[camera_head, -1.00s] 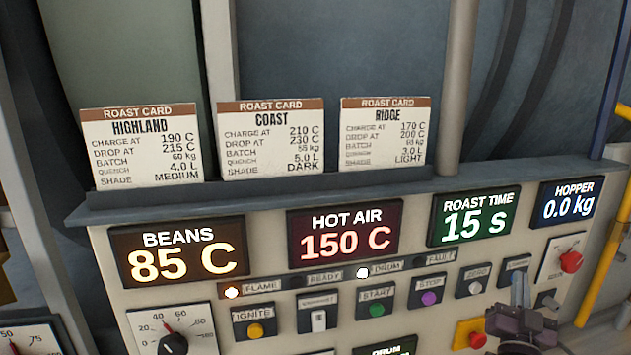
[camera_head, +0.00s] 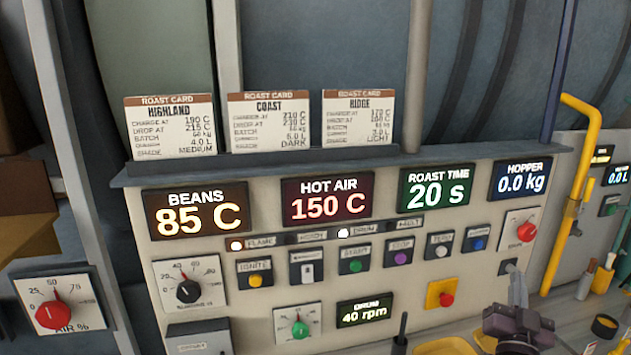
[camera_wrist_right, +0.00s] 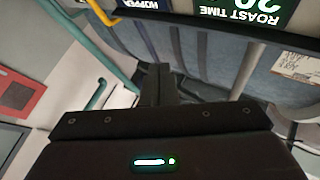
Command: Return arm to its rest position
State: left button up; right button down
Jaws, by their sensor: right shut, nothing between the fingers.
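My right gripper (camera_head: 517,292) shows at the lower right of the head view, in front of the right end of the control panel (camera_head: 135,215). Its narrow fingers point up and are shut with nothing between them. In the right wrist view the fingers (camera_wrist_right: 157,80) are together, and part of the panel's roast time display (camera_wrist_right: 240,12) shows upside down beyond them. The gripper appears apart from the panel. My left gripper is not in view.
The panel carries displays, knobs and buttons, including a red button on a yellow plate (camera_head: 440,294) left of my gripper. Three roast cards (camera_head: 282,122) stand on its ledge. A yellow pipe (camera_head: 570,205) rises at the right. Yellow containers (camera_head: 445,346) sit below.

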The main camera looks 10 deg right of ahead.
jog(key=s+a+f+n+g+y, duration=0.2)
jog(key=a+f+n+g+y, duration=0.45)
jog(key=a+f, duration=0.8)
jog(key=s+a+f+n+g+y, duration=0.25)
jog(key=s+a+g, duration=0.3)
jog(key=s, duration=0.35)
jog(key=s+a+f+n+g+y, duration=0.2)
jog(key=s+a+f+g+y, duration=0.2)
jog(key=s+a, duration=0.4)
notch_tip(320, 180, down, 35)
jog(key=s+g+b, duration=0.1)
jog(key=s+b, duration=0.1)
jog(key=b, duration=0.4)
pick_arm(q)
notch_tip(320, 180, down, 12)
jog(key=b, duration=0.6)
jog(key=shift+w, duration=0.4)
pick_arm(e)
jog(key=s+d+f, duration=0.2)
jog(key=s+f, duration=0.8)
jog(key=f, duration=0.2)
jog(key=s+d+f+g, duration=0.1)
jog(key=s+d+f, duration=0.1)
jog(key=s+f, duration=0.8)
notch_tip(320, 180, down, 4)
jog(key=shift+s+d+r+n+g, duration=0.2)
jog(key=shift+s+d+n+g, duration=0.1)
jog(key=c, duration=2.1)
grip_release()
